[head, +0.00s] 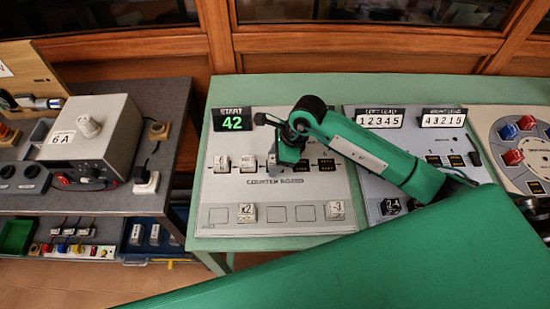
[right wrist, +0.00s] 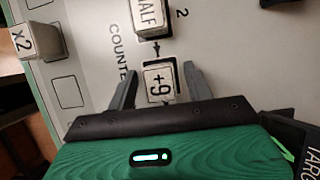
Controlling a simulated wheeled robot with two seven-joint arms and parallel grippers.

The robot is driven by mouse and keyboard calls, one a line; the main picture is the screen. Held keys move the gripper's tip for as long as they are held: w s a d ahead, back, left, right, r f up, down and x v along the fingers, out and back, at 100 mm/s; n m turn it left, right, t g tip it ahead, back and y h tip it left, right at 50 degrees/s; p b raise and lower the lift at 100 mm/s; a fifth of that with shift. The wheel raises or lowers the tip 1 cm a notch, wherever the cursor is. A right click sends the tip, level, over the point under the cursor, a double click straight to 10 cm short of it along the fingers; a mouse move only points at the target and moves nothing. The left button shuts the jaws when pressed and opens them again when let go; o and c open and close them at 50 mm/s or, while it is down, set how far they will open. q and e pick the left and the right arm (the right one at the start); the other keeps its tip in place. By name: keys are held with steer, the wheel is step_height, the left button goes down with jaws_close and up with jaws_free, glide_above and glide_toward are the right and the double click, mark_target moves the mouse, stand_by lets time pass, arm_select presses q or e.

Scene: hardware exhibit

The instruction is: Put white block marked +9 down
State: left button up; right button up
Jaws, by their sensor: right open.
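The white block marked +9 (right wrist: 160,82) rests on the counter board (head: 290,190), in line with the HALF block (right wrist: 148,14) and an arrow. My right gripper (right wrist: 161,88) is open, with one finger on each side of the +9 block. Small gaps show between block and fingers. In the head view my right gripper (head: 273,166) is low over the middle of the board's upper row and mostly hides the +9 block. My left gripper is not in view.
Two white blocks (head: 222,163) stand left in the upper row; dark label plates (head: 326,165) lie right. An x2 block (head: 246,213) and a -3 block (head: 336,210) stand in the lower row. A START 42 display (head: 232,120) is at the back left.

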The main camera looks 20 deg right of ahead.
steer(key=shift+r, duration=0.15)
steer(key=shift+d+r, duration=0.2)
steer(key=shift+r, duration=0.1)
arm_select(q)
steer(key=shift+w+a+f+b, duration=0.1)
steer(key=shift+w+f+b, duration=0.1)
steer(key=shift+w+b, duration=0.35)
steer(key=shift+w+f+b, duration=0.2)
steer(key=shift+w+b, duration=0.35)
arm_select(e)
steer(key=v, duration=1.1)
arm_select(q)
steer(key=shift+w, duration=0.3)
arm_select(e)
steer(key=shift+s+r, duration=0.1)
